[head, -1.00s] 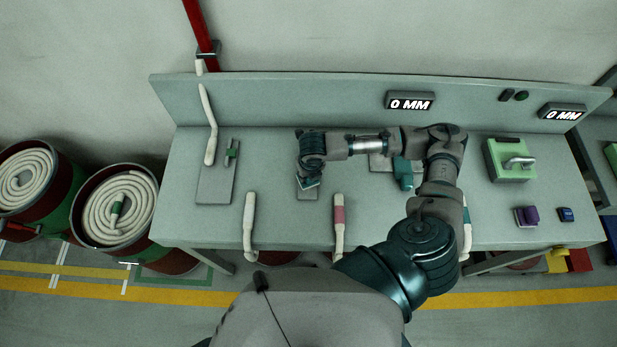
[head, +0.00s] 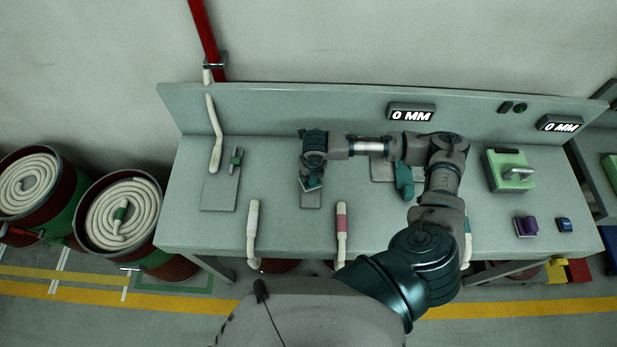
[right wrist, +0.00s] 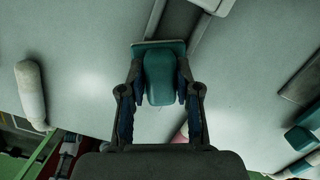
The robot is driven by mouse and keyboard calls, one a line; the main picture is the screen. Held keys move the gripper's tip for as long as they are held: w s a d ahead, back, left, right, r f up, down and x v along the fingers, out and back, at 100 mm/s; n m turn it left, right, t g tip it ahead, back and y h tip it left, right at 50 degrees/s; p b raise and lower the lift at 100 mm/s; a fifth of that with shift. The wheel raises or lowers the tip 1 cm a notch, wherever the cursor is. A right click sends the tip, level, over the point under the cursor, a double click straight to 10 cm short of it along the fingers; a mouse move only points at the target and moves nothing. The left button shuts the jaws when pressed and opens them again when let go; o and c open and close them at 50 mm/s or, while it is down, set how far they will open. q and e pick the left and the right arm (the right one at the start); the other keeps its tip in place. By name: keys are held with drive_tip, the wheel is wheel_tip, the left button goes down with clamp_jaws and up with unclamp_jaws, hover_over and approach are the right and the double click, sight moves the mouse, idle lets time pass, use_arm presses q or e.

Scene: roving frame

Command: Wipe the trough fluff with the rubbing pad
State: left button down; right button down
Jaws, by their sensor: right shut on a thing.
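My right gripper (head: 312,177) is shut on a teal rubbing pad (right wrist: 160,78), which sits between both fingers in the right wrist view. In the head view the pad (head: 312,184) is over a small grey plate or trough (head: 310,201) on the bench. In the right wrist view a narrow strip (right wrist: 178,20) runs behind the pad. I cannot tell whether the pad touches the surface. No fluff can be made out; the gripper and pad cover part of the plate. My left gripper is not in view.
The grey bench (head: 275,180) carries a plate with a green clip (head: 236,158), white hose ends (head: 253,230), a green block with a handle (head: 509,170), and purple (head: 526,226) and blue (head: 564,225) blocks. Drums of coiled hose (head: 122,212) stand left. The bench between plates is clear.

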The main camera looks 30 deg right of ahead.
drive_tip(key=r, duration=0.1)
drive_tip(key=d+r, duration=0.1)
drive_tip(key=w+r, duration=0.1)
drive_tip(key=shift+d, duration=0.25)
drive_tip(key=shift+s+d+r, duration=0.15)
drive_tip(key=shift+r, duration=0.8)
drive_tip(key=shift+s+a+r, duration=0.1)
drive_tip(key=shift+a+r, duration=0.05)
drive_tip(key=shift+a, duration=0.65)
drive_tip(key=shift+r, duration=0.15)
drive_tip(key=shift+d+r, duration=0.25)
drive_tip(key=shift+r, duration=0.8)
drive_tip(key=shift+d+r, duration=0.15)
drive_tip(key=shift+r, duration=0.05)
drive_tip(key=shift+d, duration=0.2)
drive_tip(key=shift+a, duration=0.1)
